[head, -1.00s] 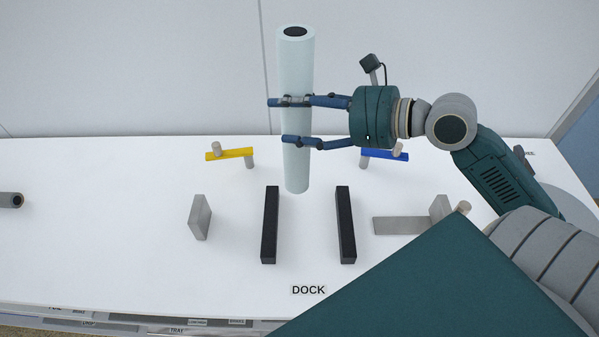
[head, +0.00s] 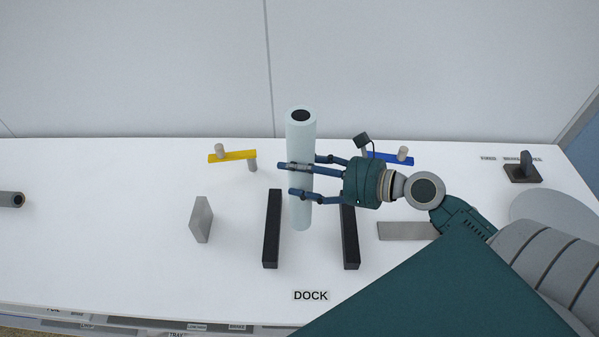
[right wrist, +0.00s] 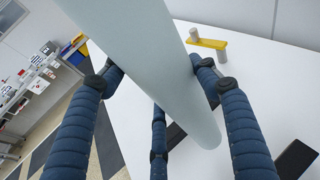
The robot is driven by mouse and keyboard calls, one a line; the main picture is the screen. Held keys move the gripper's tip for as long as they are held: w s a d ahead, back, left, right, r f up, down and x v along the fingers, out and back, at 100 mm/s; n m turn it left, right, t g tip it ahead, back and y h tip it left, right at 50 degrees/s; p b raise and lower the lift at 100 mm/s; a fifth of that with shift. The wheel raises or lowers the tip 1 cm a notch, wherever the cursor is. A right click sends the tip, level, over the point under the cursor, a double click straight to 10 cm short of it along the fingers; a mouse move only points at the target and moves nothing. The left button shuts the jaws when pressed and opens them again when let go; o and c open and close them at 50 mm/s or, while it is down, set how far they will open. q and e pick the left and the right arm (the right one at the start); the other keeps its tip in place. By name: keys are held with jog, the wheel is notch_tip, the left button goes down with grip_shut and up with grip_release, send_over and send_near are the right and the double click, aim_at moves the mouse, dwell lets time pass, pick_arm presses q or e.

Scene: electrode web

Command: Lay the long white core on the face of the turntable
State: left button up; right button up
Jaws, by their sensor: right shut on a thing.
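The long white core (head: 301,138) is a pale tube with a dark hole in its top end. My right gripper (head: 297,178) is shut around its middle and holds it upright over the dock. The core's lower end shows between two black bars; whether it touches the table I cannot tell. In the right wrist view the core (right wrist: 150,60) runs diagonally between the blue fingers. A pale grey disc (head: 556,207), likely the turntable, lies at the right, partly hidden by my right arm. My left gripper is not in view.
Black bars (head: 272,230) and (head: 349,236) flank the core behind the DOCK label. A grey block (head: 201,220) stands left of them, a grey plate (head: 405,231) lies right. Yellow (head: 232,156) and blue (head: 390,158) bars are behind. A dark stand (head: 523,170) is far right.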

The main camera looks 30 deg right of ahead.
jog(key=shift+f, duration=0.5)
jog(key=o, duration=1.6)
jog(key=shift+c, duration=0.2)
jog(key=shift+r, duration=0.35)
jog(key=shift+s+d+r, duration=0.15)
jog(key=shift+s+d, duration=0.05)
jog(key=shift+s, duration=0.05)
jog(key=b+v, duration=0.2)
jog(key=v, duration=0.9)
jog(key=shift+s+r, duration=0.15)
jog(key=shift+r, duration=0.15)
